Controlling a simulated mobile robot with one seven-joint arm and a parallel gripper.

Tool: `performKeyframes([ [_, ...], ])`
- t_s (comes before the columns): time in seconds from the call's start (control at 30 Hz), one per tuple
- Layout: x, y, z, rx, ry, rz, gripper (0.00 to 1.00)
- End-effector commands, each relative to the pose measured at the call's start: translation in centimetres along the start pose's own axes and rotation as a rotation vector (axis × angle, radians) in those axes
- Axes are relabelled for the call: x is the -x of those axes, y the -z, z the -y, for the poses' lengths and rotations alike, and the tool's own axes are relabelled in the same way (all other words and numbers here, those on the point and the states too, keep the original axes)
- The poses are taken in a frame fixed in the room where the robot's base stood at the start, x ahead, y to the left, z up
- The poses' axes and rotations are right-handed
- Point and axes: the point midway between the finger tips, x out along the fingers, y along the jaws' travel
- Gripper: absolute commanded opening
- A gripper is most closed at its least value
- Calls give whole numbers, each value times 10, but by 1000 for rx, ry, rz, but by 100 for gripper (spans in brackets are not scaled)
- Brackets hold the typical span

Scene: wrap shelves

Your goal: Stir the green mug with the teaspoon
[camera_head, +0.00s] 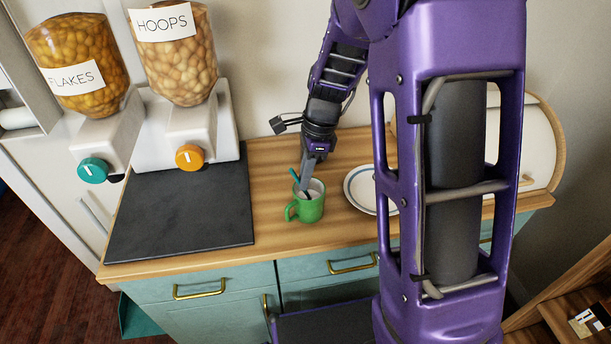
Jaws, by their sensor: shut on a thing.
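The green mug (309,206) stands upright on the wooden counter, its handle towards the left. My gripper (308,178) is directly above the mug, pointing down, with its fingertips near the rim. It is shut on the teaspoon (295,174), whose teal handle end shows just left of the fingers. A dark part of the spoon shows at the mug's opening; its lower end is inside the mug and hidden. Pale contents or a pale inner wall show in the mug. I cannot tell whether the spoon touches the wall.
A white plate with a blue ring (361,191) lies right of the mug, partly behind my arm. A dark slab (185,212) lies left, below the FLAKES (78,60) and HOOPS (172,55) dispensers. A wooden-sided bread bin (541,150) stands at right.

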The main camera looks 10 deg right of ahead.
Motion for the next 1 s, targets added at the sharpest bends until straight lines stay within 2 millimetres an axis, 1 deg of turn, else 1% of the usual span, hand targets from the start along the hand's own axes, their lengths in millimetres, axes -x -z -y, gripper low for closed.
performKeyframes([
  [0.1,0,-3,0,-1,0,0,0],
  [0.47,0,-4,0,-1,0,0,0],
  [1.0,35,-28,0,1,2,0,0],
])
